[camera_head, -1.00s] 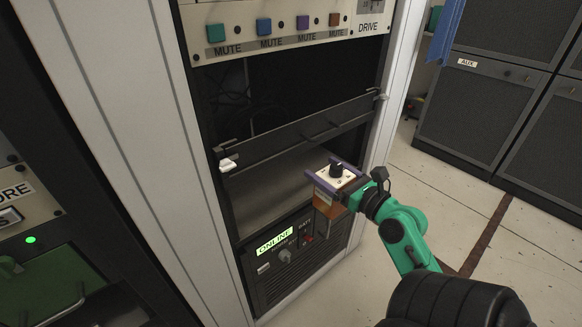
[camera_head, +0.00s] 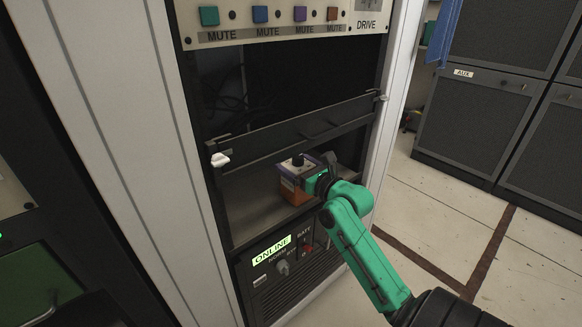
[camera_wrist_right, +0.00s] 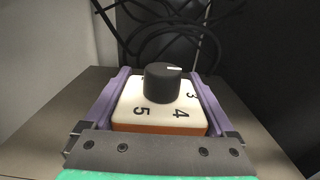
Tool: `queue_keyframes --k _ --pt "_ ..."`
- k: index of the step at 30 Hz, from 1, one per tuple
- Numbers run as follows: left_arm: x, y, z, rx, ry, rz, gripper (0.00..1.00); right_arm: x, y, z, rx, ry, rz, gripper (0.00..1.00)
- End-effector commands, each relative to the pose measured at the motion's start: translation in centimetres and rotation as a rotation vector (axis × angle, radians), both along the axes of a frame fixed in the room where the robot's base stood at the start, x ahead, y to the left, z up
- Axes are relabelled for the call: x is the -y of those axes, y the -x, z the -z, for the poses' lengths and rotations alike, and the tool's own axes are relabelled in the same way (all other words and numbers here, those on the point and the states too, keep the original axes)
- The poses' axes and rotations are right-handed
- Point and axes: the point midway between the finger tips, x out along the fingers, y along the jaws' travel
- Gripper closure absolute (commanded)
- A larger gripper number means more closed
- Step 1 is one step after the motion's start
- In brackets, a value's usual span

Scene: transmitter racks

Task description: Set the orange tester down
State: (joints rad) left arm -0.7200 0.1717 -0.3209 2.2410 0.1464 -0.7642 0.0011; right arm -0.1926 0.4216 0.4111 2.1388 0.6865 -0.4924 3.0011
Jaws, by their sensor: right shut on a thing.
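The orange tester (camera_head: 294,193) has a pale top with a black knob. It is inside the rack's open bay, at or just above the grey shelf (camera_head: 252,212); I cannot tell whether its base touches. My right gripper (camera_head: 303,172) is shut on the tester, with a purple finger along each side. In the right wrist view the tester's numbered top (camera_wrist_right: 160,108) sits upright between the fingers of the right gripper (camera_wrist_right: 160,100), and the shelf (camera_wrist_right: 40,125) spreads on both sides. My left gripper is not in view.
An ONLINE panel (camera_head: 272,250) is below the shelf. The shelf is bare left of the tester.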

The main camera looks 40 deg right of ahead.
Motion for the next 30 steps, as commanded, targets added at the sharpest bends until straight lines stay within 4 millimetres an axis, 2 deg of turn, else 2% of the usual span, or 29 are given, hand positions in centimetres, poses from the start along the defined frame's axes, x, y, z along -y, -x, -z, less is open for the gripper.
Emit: queue_keyframes --k 4,5,6,13,17,30 --pt "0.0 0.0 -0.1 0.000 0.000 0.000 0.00 0.0 0.0 -0.1 0.000 0.001 0.000 0.94" --pt "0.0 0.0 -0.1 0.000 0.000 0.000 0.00 0.0 0.0 0.0 -0.003 -0.001 0.000 0.06" --pt "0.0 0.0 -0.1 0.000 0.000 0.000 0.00 0.0 0.0 0.0 -0.003 -0.001 0.000 0.00" --pt "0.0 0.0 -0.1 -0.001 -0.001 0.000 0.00 0.0 0.1 0.0 -0.003 -0.001 0.000 0.00" --pt "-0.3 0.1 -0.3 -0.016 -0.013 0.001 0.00 -0.1 0.8 0.0 -0.003 -0.003 -0.001 0.00" --pt "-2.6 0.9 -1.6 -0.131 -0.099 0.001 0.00 -0.2 8.5 0.1 -0.007 -0.001 0.001 0.00"
